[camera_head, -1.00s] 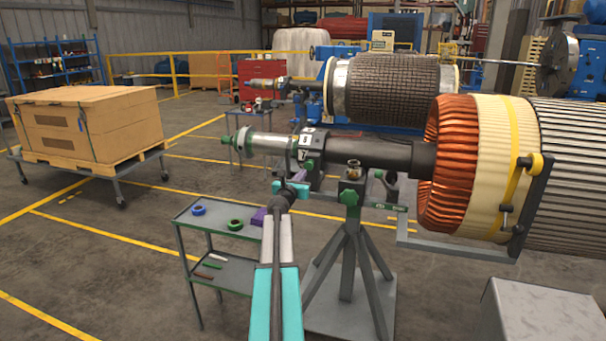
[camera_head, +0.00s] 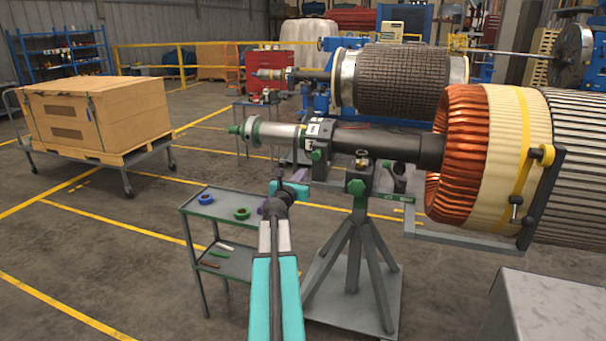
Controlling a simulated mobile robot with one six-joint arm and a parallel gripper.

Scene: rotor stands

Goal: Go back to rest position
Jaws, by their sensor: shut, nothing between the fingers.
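My arm, teal and grey, rises from the bottom centre of the view. My gripper (camera_head: 277,186) is at its far end, small and dark, partly hidden by my wrist; it is shut and empty. It shows in front of the near rotor stand, left of the stand's post. The near rotor's shaft (camera_head: 375,138) runs behind and above it, with copper windings (camera_head: 467,150) at the right. The grey stand (camera_head: 356,235) bears the shaft.
A grey two-shelf cart (camera_head: 198,206) stands left of my arm, with a blue ring (camera_head: 205,199) and a green ring (camera_head: 242,213) on top. A wooden crate (camera_head: 95,115) sits on a trolley farther left. A grey box (camera_head: 550,310) is lower right. Floor at lower left is clear.

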